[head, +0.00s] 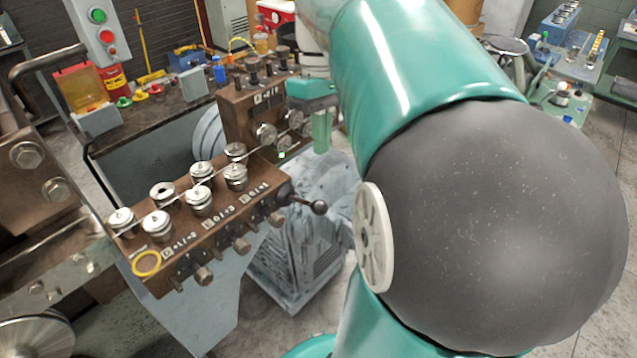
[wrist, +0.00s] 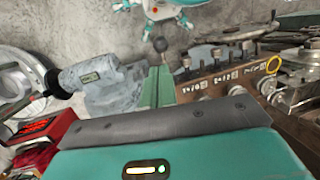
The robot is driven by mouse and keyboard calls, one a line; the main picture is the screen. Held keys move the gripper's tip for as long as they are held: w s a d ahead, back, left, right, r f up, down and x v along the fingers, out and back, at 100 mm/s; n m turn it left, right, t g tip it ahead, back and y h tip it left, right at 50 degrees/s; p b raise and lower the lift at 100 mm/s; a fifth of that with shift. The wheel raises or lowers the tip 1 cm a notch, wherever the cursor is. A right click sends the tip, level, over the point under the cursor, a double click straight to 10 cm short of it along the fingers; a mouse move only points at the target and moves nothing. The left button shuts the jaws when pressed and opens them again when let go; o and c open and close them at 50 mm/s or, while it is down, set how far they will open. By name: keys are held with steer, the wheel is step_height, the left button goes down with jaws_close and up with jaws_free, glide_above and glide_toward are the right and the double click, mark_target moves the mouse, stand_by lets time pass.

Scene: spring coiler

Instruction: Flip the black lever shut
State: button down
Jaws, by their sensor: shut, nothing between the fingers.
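The black lever (head: 318,207) sticks out to the right from the right end of the brown coiler block, ending in a round ball knob. My gripper (head: 321,150) is above the lever in the head view, its green fingers pointing down, shut with nothing held. In the wrist view, the shut fingers (wrist: 157,72) point toward the ball knob (wrist: 160,44), which shows just past their tips. I cannot tell whether they touch it; in the head view a gap shows between them. Part of the lever is hidden behind the fingers in the wrist view.
The coiler block (head: 215,215) carries several metal rollers with a wire along them. A yellow ring (head: 146,263) lies at its left end. A workbench (head: 140,125) with tools stands behind. My own arm covers much of the right side of the head view.

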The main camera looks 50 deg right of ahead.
mark_target(320, 201)
steer(key=x, duration=0.9)
steer(key=shift+a+f, duration=0.1)
steer(key=shift+f, duration=0.25)
